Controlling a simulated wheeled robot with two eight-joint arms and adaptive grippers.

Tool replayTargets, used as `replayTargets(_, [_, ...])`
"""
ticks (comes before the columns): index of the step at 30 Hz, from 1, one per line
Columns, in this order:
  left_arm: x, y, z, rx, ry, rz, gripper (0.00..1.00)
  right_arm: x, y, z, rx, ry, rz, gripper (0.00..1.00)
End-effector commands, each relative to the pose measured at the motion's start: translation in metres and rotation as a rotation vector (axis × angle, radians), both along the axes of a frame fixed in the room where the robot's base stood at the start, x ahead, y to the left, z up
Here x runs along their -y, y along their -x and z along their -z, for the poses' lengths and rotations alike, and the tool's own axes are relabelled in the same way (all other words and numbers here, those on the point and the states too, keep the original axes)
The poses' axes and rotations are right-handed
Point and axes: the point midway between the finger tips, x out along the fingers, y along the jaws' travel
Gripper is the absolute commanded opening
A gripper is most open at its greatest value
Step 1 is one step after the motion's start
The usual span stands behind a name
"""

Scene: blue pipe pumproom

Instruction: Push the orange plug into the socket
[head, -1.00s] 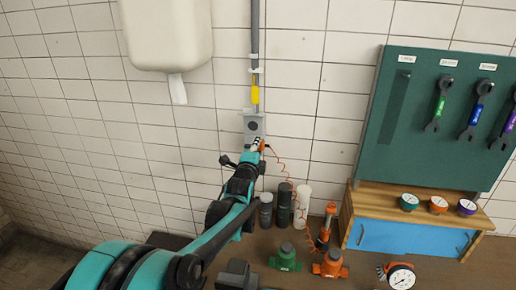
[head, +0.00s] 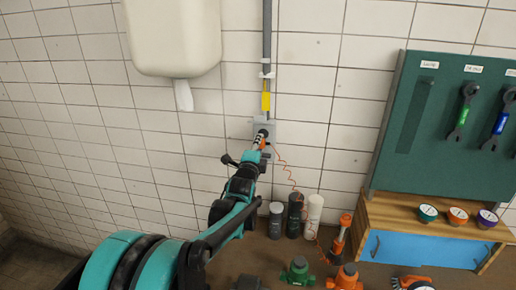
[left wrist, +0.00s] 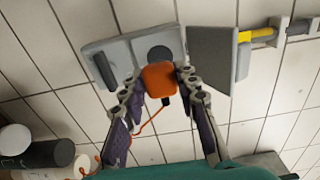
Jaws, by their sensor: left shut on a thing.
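The orange plug (left wrist: 160,79) is between the fingertips of my left gripper (left wrist: 162,85), which is shut on it. The grey socket box (left wrist: 126,56) is on the tiled wall, and its dark round opening (left wrist: 160,53) shows just above the plug in the left wrist view. The grey lid (left wrist: 212,56) stands open beside it. In the head view my left gripper (head: 260,142) is right in front of the socket box (head: 271,132) and hides much of it. I cannot tell whether the plug touches the opening. My right gripper is not in view.
A coiled orange cord (head: 291,178) hangs from the plug. Canisters (head: 295,215) stand below against the wall. An orange tool (head: 341,235), green valve (head: 297,271) and wooden shelf (head: 430,225) are to the right. A white dispenser (head: 173,35) hangs upper left.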

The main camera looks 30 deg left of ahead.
Motion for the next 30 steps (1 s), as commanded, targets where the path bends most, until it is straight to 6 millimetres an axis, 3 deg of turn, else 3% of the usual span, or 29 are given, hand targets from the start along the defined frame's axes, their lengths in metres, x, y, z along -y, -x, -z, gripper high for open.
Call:
replayTargets(12, [-0.009, -0.035, 0.0, 0.0, 0.001, 0.0, 0.05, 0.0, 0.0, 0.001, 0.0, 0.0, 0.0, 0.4])
replayTargets(30, [-0.01, -0.04, 0.0, 0.0, 0.0, 0.0, 0.05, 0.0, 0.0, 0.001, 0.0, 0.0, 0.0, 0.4])
